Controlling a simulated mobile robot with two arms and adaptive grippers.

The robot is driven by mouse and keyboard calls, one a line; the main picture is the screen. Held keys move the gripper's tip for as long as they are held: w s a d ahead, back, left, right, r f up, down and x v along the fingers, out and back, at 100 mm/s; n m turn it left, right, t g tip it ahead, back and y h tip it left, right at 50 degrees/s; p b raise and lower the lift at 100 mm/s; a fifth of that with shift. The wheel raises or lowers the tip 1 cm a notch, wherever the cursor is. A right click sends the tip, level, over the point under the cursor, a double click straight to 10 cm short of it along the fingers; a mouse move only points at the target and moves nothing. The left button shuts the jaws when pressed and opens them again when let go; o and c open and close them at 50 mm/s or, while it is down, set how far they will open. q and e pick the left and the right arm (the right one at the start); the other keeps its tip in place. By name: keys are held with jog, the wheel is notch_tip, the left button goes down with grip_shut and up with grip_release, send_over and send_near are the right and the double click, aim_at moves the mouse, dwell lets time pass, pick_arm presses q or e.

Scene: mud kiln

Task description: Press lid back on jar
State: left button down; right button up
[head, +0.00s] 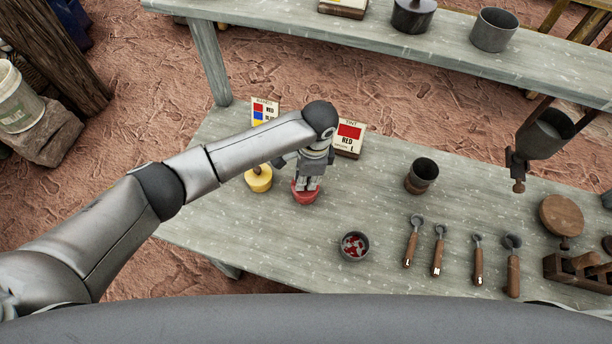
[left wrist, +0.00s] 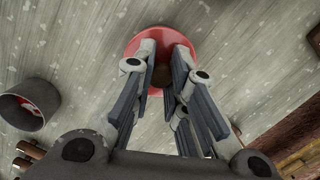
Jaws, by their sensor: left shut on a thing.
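A red jar top (head: 304,197) stands on the grey table, right of a yellow jar (head: 259,182) with a brown knob. My left gripper (head: 307,186) points down from above at the red top. In the left wrist view, the red round top (left wrist: 140,43) lies beneath the fingers (left wrist: 162,62), which are shut on its brown knob (left wrist: 161,76). The gripper hides much of the red piece, and I cannot tell whether lid and jar body are flush or apart. My right gripper is not in view.
Cards (head: 349,138) stand behind the jars. A cup of red bits (head: 354,246) is in front, an empty cup (head: 422,175) to the right. A shelf (head: 450,42) crosses the back. Table between jars and scoops is mostly clear.

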pick_arm(q)
jog(key=shift+p, duration=0.35)
dwell(0.7)
dwell(0.3)
jog(key=c, duration=1.4)
grip_release()
jog(key=shift+o, duration=0.3)
jog(key=o, duration=0.4)
jog(key=shift+o, duration=0.2)
jog(key=shift+r+p, duration=3.5)
jog(key=shift+p, duration=0.3)
